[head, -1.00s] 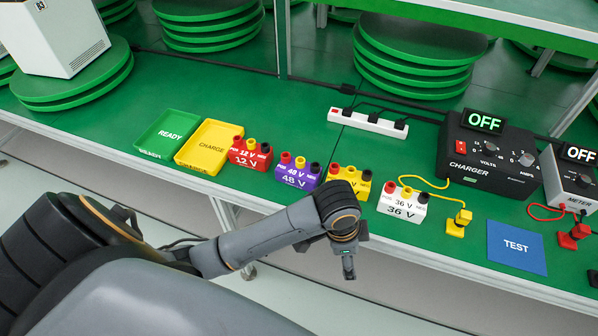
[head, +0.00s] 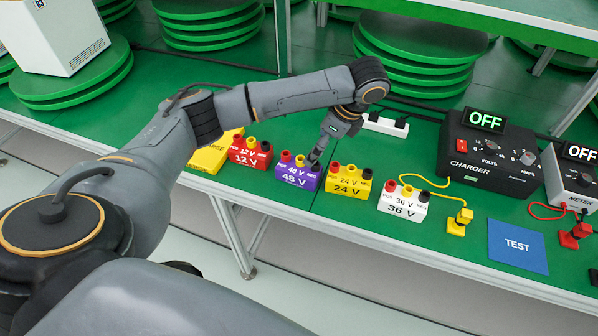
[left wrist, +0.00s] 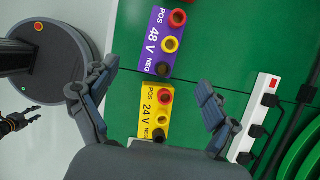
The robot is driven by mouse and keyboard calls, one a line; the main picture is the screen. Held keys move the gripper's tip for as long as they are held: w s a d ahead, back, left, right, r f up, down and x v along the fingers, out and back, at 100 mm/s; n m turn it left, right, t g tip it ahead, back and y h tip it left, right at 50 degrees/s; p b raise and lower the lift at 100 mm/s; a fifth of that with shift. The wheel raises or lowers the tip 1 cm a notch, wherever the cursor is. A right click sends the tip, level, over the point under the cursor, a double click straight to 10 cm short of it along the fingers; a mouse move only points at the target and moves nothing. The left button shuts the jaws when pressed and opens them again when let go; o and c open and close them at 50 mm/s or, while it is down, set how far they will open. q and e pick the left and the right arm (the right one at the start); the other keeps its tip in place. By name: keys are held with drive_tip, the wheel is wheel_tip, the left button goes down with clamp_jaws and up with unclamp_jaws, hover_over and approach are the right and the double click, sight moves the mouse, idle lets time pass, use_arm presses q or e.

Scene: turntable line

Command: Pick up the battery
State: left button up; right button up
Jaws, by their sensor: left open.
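Several batteries stand in a row on the green table: a red 12 V battery (head: 250,153), a purple 48 V battery (head: 297,176), a yellow 24 V battery (head: 347,184) and a white 36 V battery (head: 403,203). My left gripper (head: 316,157) points down over the table, beside the purple battery in the picture. In the left wrist view, my left gripper (left wrist: 157,80) is open and empty. The purple battery (left wrist: 161,42) and yellow battery (left wrist: 155,112) show between and beyond its fingers. What seems to be my right gripper (left wrist: 32,119) is small at the left edge.
A yellow CHARGE tray (head: 206,160) is partly hidden by my arm. A white power strip (head: 385,125) lies behind the batteries. The charger (head: 490,155) and meter (head: 572,180), both reading OFF, and a blue TEST mat (head: 517,246) are at right.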

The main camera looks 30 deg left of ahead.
sight(299, 165)
use_arm(q)
drive_tip(key=x, duration=1.2)
drive_tip(key=shift+w+a+f+p, duration=0.1)
drive_tip(key=shift+a+f+p, duration=0.15)
drive_tip(key=shift+p, duration=0.1)
drive_tip(key=shift+c, duration=0.2)
clamp_jaws()
